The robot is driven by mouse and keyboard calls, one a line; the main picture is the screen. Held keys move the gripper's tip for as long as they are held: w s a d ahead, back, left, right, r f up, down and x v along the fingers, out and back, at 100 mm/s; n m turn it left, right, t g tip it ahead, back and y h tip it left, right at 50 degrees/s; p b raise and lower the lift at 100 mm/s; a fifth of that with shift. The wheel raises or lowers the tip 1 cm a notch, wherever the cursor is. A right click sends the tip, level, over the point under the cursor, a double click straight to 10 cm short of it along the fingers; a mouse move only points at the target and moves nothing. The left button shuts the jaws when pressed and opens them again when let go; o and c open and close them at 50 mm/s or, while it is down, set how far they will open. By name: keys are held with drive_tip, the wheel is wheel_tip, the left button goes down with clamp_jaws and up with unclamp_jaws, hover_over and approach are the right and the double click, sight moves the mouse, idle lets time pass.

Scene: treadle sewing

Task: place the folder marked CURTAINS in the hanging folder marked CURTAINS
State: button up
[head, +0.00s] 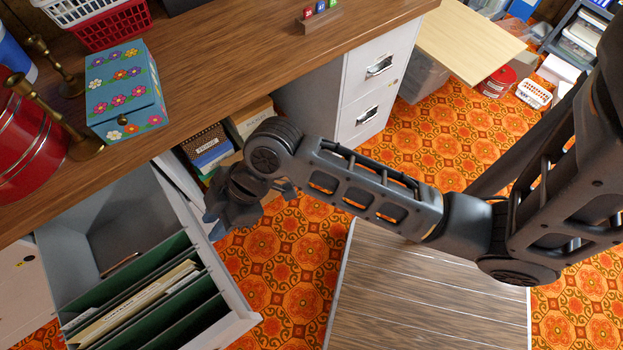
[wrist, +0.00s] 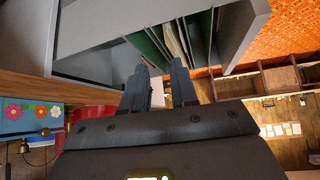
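An open grey file drawer (head: 222,275) stands at the lower left in the head view. It also shows at the top of the wrist view (wrist: 95,65). Green hanging folders (head: 190,312) cross its front part, and several cream folders (head: 140,300) stand upright among them. The folders also show in the wrist view (wrist: 172,38). I cannot read any marking, so I cannot tell which is CURTAINS. My gripper (head: 214,223) is beside the drawer's right side wall. In the wrist view its two fingers (wrist: 158,88) are apart, with no held folder visible between them.
A wooden desk top (head: 215,65) borders the drawer, carrying a flowered blue box (head: 125,92), brass candlesticks (head: 40,100) and a red basket (head: 95,25). Boxes (head: 205,145) sit beneath it. A white cabinet (head: 375,85) stands farther back.

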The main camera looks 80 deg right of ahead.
drive_tip(key=s+d+r+m+t+h, duration=0.1)
drive_tip(key=s+d+m+t+h, duration=0.15)
drive_tip(key=s, duration=0.35)
drive_tip(key=s+d+r+m+t+h, duration=0.2)
drive_tip(key=s+m, duration=0.1)
drive_tip(key=s, duration=0.4)
drive_tip(key=s+r+m+t, duration=0.3)
drive_tip(key=s+r, duration=0.6)
drive_tip(key=r, duration=0.4)
drive_tip(key=shift+r+t+h, duration=0.2)
drive_tip(key=shift+t+h, duration=0.15)
drive_tip(key=shift+t, duration=0.3)
drive_tip(key=shift+s+a, duration=0.1)
